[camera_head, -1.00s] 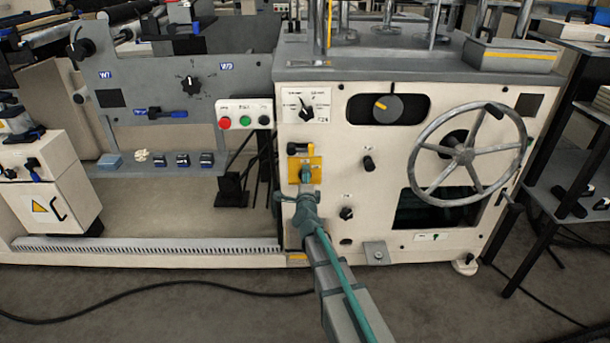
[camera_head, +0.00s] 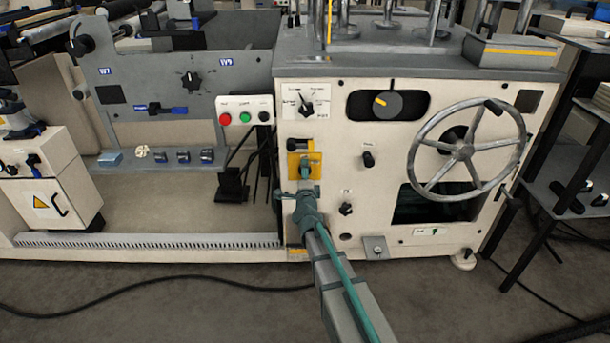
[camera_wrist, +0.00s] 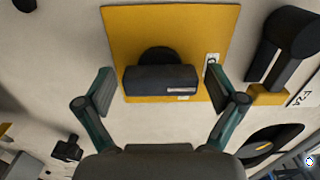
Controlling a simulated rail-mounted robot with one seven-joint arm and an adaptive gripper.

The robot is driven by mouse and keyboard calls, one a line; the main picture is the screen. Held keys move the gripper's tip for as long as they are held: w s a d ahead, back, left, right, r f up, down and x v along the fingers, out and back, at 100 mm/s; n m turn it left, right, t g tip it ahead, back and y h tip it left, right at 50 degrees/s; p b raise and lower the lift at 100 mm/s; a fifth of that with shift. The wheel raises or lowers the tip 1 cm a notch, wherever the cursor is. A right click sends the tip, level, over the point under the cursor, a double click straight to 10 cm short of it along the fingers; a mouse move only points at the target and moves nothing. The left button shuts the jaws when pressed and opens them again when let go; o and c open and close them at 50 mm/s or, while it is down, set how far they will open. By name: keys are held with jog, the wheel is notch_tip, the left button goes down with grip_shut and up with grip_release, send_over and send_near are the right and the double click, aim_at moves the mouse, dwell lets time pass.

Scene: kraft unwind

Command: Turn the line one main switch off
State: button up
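A yellow plate (camera_head: 293,172) is on the cream front panel of the machine, left of centre in the head view. A black switch handle stands out from this plate; in the wrist view the handle (camera_wrist: 160,80) lies crosswise over the yellow plate (camera_wrist: 125,25). A small label on the plate is too small to read. My gripper (camera_wrist: 160,91) is open, with one finger left and one right of the handle and a narrow gap on each side. In the head view my gripper (camera_head: 305,175) is in front of the plate and hides its lower part.
A selector (camera_head: 306,106) is above the plate, with a red and green button box (camera_head: 244,112) to its left. A large dial (camera_head: 386,103), a small black knob (camera_head: 368,159) and a spoked handwheel (camera_head: 463,152) are to the right. A black lever (camera_wrist: 285,45) is at upper right in the wrist view.

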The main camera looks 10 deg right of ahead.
jog(key=shift+s, duration=0.1)
jog(key=s+a, duration=0.2)
jog(key=s, duration=0.9)
jog(key=shift+s, duration=0.35)
